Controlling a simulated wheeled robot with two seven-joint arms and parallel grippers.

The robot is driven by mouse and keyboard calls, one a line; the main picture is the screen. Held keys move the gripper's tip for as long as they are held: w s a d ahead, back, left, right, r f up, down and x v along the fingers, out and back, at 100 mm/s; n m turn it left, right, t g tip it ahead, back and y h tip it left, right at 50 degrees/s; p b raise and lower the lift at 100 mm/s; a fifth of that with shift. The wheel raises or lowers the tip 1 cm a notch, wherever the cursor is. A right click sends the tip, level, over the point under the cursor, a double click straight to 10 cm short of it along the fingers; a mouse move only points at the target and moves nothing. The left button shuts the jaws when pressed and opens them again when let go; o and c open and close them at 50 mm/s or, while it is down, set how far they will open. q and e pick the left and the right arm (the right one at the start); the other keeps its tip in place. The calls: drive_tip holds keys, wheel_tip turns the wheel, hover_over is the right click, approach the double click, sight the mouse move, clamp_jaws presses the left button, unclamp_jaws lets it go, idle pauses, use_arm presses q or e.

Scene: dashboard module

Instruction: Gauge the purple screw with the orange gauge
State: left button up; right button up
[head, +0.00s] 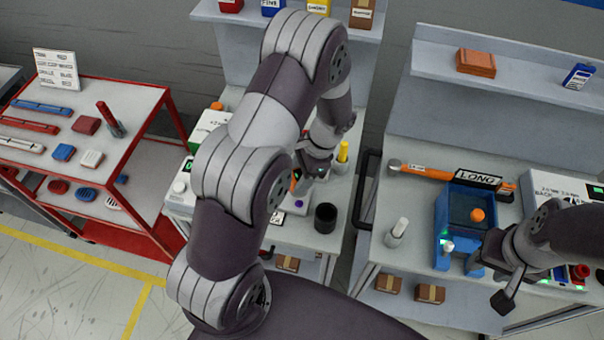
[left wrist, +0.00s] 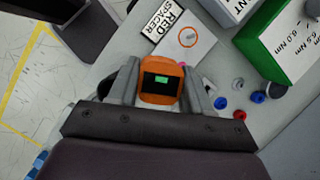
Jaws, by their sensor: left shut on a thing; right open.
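My left gripper (head: 311,172) is shut on the orange gauge (left wrist: 161,84), whose dark screen with a green readout faces the left wrist camera. Only a sliver of orange shows at the gripper in the head view. A small purple piece (head: 299,204), which looks like the purple screw, is on the middle table just below the left gripper. I cannot make it out in the left wrist view, and I cannot tell whether the gauge touches it. My right gripper (head: 488,284) is open over the right table, beside a blue fixture (head: 454,238).
A dark cup (head: 325,217) and a yellow-topped post (head: 343,154) stand near the left gripper. A RED SPACER card (left wrist: 168,22), a green box (left wrist: 273,40) and small red, blue and white pieces lie around the gauge. An orange-handled tool (head: 425,172) lies on the right table.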

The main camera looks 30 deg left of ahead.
use_arm(q)
drive_tip(key=shift+w+f, duration=0.1)
drive_tip(key=shift+w, duration=0.35)
drive_tip(key=shift+s+r, duration=0.25)
drive_tip(key=shift+s, duration=0.3)
drive_tip(key=shift+w+f+b, duration=0.25)
drive_tip(key=shift+f+b, duration=0.05)
drive_tip(key=shift+f, duration=0.8)
wheel_tip(320, 180, down, 2)
drive_tip(key=shift+s+f+b, duration=0.15)
drive_tip(key=shift+b, duration=0.9)
wheel_tip(320, 180, down, 2)
drive_tip(key=shift+f+b, duration=0.2)
drive_tip(key=shift+b, duration=0.55)
drive_tip(key=shift+f, duration=0.45)
use_arm(e)
wheel_tip(320, 180, down, 4)
drive_tip(key=shift+w+f, duration=0.1)
drive_tip(key=shift+f, duration=0.15)
